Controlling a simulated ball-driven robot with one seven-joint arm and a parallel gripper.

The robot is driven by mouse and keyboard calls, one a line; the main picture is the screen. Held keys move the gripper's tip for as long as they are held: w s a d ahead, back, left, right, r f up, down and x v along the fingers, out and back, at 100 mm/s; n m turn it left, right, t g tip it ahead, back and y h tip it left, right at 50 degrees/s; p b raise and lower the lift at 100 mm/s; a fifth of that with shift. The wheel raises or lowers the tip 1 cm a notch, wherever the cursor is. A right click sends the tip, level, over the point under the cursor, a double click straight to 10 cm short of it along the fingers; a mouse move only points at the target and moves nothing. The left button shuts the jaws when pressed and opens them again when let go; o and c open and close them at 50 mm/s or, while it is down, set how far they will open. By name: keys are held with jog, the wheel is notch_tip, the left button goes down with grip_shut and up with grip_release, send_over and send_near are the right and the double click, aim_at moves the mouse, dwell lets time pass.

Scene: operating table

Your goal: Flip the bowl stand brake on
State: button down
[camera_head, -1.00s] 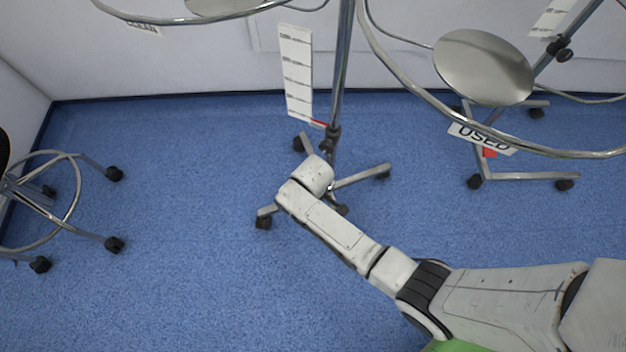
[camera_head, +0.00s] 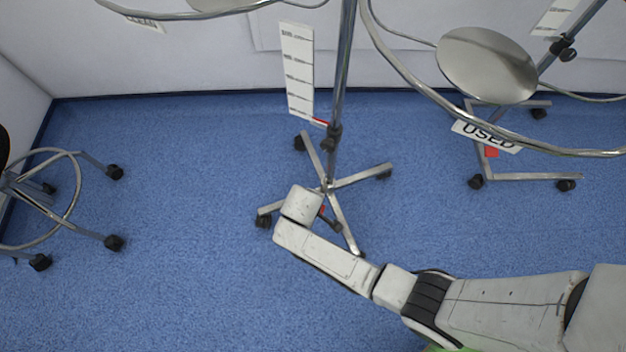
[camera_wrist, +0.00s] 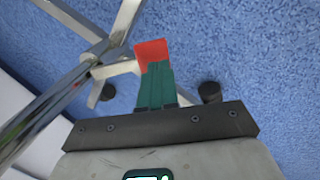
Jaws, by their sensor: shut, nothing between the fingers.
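The bowl stand (camera_head: 341,80) stands upright in the middle of the head view, a chrome pole on several legs with black casters. In the wrist view its pole (camera_wrist: 45,108) runs in from the left to the hub of the legs. A red brake piece (camera_wrist: 151,50) shows by a leg there; a small red patch also shows beside my wrist in the head view (camera_head: 322,210). My gripper (camera_wrist: 155,66) has its green fingers together and empty, their tips overlapping the lower edge of the red piece. I cannot tell whether they touch it.
A second stand with a round plate (camera_head: 486,65) and a "USED" sign (camera_head: 487,134) is at the right. A chrome-based stool (camera_head: 65,205) is at the left. Chrome hoops cross the top. Blue floor (camera_head: 180,290) is clear at the lower left.

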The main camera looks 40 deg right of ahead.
jog(key=shift+r+p, duration=0.8)
jog(key=shift+p, duration=0.05)
jog(key=shift+r, duration=0.1)
jog(key=s+a+p+v, duration=0.1)
jog(key=p+v, duration=0.8)
jog(key=v, duration=0.4)
jog(key=shift+a, duration=0.45)
